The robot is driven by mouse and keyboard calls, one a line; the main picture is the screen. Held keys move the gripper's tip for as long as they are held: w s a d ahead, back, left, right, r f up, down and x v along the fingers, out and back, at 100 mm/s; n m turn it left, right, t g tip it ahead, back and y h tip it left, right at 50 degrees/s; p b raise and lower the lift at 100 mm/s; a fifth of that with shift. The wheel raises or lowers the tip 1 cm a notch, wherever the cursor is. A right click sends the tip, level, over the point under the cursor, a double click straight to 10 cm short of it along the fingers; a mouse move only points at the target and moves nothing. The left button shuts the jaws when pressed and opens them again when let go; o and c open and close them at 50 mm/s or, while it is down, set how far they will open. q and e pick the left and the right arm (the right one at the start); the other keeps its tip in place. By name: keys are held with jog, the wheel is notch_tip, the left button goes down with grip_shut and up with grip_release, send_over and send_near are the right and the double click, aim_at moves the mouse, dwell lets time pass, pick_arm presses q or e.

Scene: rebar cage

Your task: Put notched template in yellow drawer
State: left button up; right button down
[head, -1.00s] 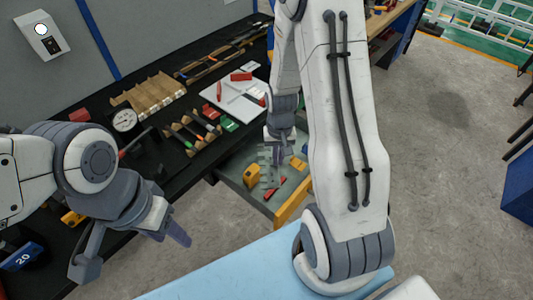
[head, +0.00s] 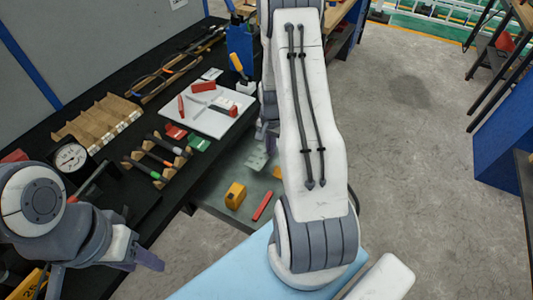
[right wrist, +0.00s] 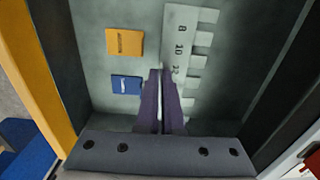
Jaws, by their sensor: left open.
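The notched template (right wrist: 181,35), a pale plate with numbers and square teeth along one edge, is inside the drawer area in the right wrist view. It shows partly in the head view (head: 257,158), beside my right arm. The drawer (head: 216,192) is open; its yellow front (right wrist: 32,75) is at the left of the right wrist view. My right gripper (right wrist: 162,75) has its purple fingers close together, overlapping the template's lower part. Whether they pinch the plate or are just above it is unclear. My left gripper (head: 140,250) is open and empty, at lower left.
In the drawer are a yellow block (head: 235,195), a red piece (head: 263,206), and yellow (right wrist: 125,43) and blue (right wrist: 127,85) flat items. The black bench holds a white board (head: 208,113), a dial gauge (head: 70,158) and a wooden rack (head: 97,123). Open floor lies right.

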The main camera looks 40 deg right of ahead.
aim_at(267, 155)
jog(key=shift+w+f, duration=0.5)
jog(key=shift+w, duration=0.25)
jog(key=shift+f+p, duration=0.4)
jog(key=shift+f, duration=1.6)
jog(key=shift+f, duration=0.15)
jog(key=c, duration=1.1)
grip_release()
jog(key=shift+o, duration=0.2)
notch_tip(267, 155, up, 12)
jog(key=b, duration=0.1)
jog(key=shift+r, duration=0.2)
